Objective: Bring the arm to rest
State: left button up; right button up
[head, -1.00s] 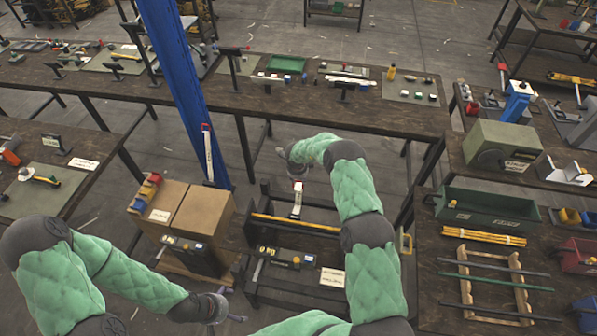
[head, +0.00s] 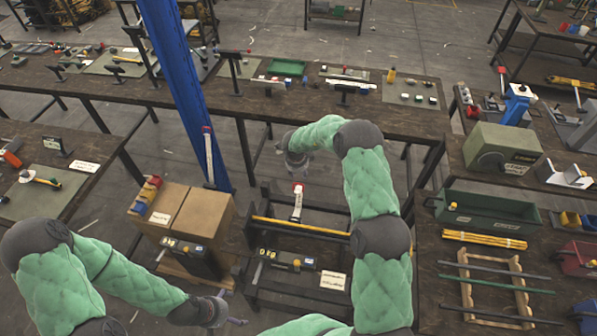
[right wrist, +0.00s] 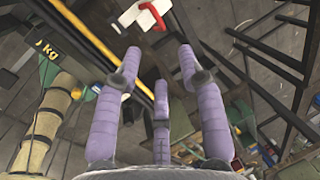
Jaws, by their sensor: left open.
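My right arm, in green padding, reaches up the middle of the head view and bends over at the top. My right gripper (head: 297,168) hangs from its end above the floor gap between the long table and a low dark rack. In the right wrist view its purple fingers (right wrist: 160,90) are spread apart with nothing held between them. My left gripper (head: 232,312) is at the bottom of the head view, open and empty, low beside the rack.
The long table (head: 420,118) runs across behind the right gripper. The low rack (head: 262,280) with a yellow bar stands below it, beside cardboard boxes (head: 200,219). A blue post (head: 186,95) rises at left. A workbench with a green bin (head: 487,216) is at right.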

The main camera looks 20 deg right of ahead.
dwell(0.3)
jog(key=s+a+f+n, duration=0.1)
jog(key=s+f+n, duration=0.45)
jog(key=s, duration=0.25)
jog(key=s+a+f+n, duration=0.2)
jog(key=s+f+n, duration=0.2)
jog(key=s+n, duration=0.3)
jog(key=s+a+n+g+y, duration=0.1)
jog(key=s+a+n+y, duration=0.15)
jog(key=s+a, duration=0.4)
jog(key=s+a+n+g+y, duration=0.1)
jog(key=s+a+n, duration=0.2)
jog(key=s, duration=0.7)
jog(key=s+a+n+y, duration=0.25)
jog(key=s+a, duration=0.25)
jog(key=s, duration=0.4)
notch_tip(320, 180, down, 27)
jog(key=w+a+n+b, duration=0.1)
jog(key=w+n+b, duration=0.1)
jog(key=b, duration=2.6)
jog(key=shift+w+a+r+b, duration=0.15)
jog(key=shift+w+a+b, duration=0.1)
jog(key=shift+b, duration=0.1)
